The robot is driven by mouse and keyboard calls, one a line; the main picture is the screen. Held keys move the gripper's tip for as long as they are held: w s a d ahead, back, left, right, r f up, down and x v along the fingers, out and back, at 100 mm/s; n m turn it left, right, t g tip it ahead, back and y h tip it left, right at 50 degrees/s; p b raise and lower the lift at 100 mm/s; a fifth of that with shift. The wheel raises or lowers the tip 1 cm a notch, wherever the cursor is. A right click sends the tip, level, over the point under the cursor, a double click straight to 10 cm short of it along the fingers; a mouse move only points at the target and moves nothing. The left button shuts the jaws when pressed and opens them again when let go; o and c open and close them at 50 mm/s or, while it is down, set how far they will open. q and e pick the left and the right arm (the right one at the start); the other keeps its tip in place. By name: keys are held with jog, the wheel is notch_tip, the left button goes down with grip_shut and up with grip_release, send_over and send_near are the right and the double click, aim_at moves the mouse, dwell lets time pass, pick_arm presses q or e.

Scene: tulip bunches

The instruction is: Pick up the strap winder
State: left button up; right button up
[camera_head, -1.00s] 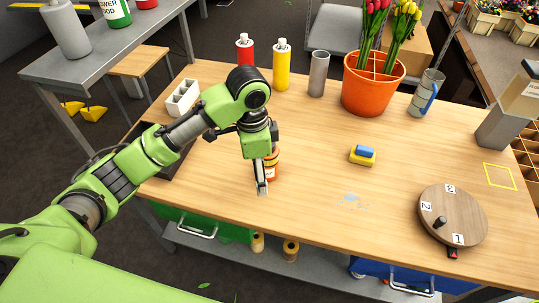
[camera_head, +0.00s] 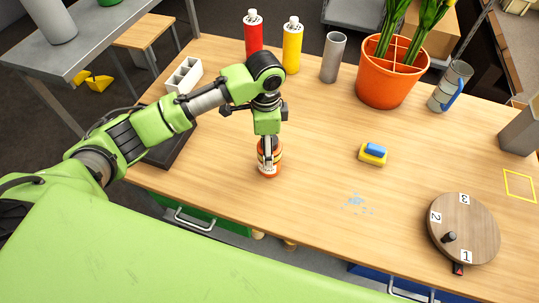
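A round wooden disc (camera_head: 477,222) with a dark upright knob and tags 1, 2 and 3 lies at the right of the table; it looks like a crank winder, but I cannot tell for sure that it is the strap winder. My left gripper (camera_head: 267,158) points down at an orange jar (camera_head: 269,170) with a pale label, left of the table's middle. Its fingers overlap the jar in the picture; I cannot tell whether they touch or grip it. It is far from the disc. My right gripper is out of view.
The wooden table (camera_head: 310,190) also holds a blue and yellow sponge (camera_head: 373,154), a red bottle (camera_head: 253,35), a yellow bottle (camera_head: 292,50), a grey cylinder (camera_head: 333,58), an orange flower pot (camera_head: 385,85) and a grey jug (camera_head: 450,88). The front middle is mostly clear.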

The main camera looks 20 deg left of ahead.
pick_arm(q)
jog(key=shift+w+f, duration=0.1)
jog(key=shift+f, duration=0.55)
jog(key=f, duration=0.1)
jog(key=f+p, duration=0.1)
jog(key=f, duration=0.2)
jog(key=shift+w+d+f, duration=0.15)
jog(key=shift+w+d, duration=0.05)
jog(key=shift+d, duration=0.1)
jog(key=shift+f, duration=0.35)
jog(key=shift+c, duration=1.2)
jog(key=c, duration=1.3)
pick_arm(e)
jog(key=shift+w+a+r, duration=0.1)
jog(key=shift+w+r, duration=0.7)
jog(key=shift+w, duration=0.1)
